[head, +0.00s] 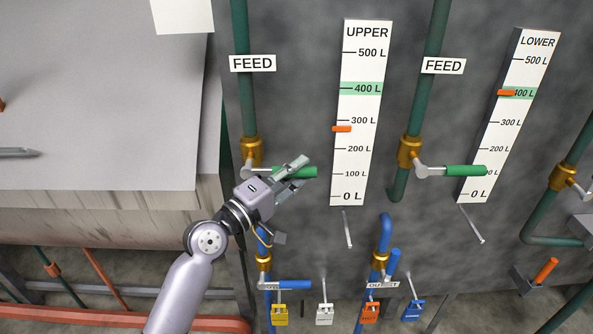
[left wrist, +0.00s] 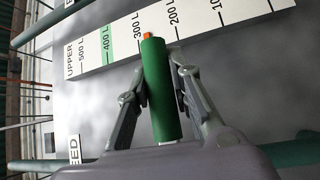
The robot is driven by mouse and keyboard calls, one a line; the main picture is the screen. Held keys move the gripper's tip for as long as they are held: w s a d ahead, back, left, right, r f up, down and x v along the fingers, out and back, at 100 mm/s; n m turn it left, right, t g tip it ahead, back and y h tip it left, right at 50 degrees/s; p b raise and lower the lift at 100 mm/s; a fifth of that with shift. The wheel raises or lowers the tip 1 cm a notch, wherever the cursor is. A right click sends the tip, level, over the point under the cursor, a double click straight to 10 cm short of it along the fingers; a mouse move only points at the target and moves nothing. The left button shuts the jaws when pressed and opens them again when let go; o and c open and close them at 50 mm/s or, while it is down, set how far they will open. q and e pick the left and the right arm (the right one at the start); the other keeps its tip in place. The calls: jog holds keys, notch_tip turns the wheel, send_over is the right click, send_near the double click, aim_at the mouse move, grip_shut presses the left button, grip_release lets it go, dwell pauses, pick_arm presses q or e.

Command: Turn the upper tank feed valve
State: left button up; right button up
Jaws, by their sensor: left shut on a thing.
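The upper feed valve is a brass body (head: 251,151) on the left green pipe, with a green-sleeved lever (head: 307,172) pointing right, about level. My left gripper (head: 295,171) is shut on this lever, with its fingers on either side of the green sleeve. In the left wrist view the green lever (left wrist: 158,90) lies between the two fingers. The upper gauge (head: 359,110) stands to the right of the lever, its orange marker (head: 342,129) a little below 300 L. A FEED label (head: 252,63) is on the pipe above. My right gripper is not in view.
A second feed valve with a green lever (head: 466,171) and the lower gauge (head: 512,110) are to the right. Below are blue-handled outlet valves (head: 287,285) and several hanging padlocks (head: 324,314). A grey-topped block (head: 100,100) fills the left side.

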pick_arm(q)
grip_shut()
dwell(0.3)
jog(key=shift+r+n+t+h+b, duration=0.3)
jog(key=shift+n+b, duration=0.1)
jog(key=shift+b, duration=0.35)
jog(key=n+b, duration=0.1)
jog(key=r+n+t+b, duration=0.2)
jog(key=shift+a+r+h, duration=0.15)
jog(key=shift+a+h, duration=0.1)
jog(key=shift+h, duration=0.05)
jog(key=r+n+t+b, duration=0.1)
jog(key=a+r+n+t+b, duration=0.1)
jog(key=n+t, duration=0.1)
jog(key=shift+r+y, duration=0.15)
jog(key=shift+y, duration=0.25)
jog(key=shift+a+r+n+t+y+b, duration=0.25)
jog(key=shift+r+n+t+b, duration=0.15)
jog(key=shift+n, duration=0.35)
jog(key=shift+a+r+n+t+y+b, duration=0.25)
jog(key=shift+n+t+b, duration=0.2)
jog(key=shift+n, duration=0.3)
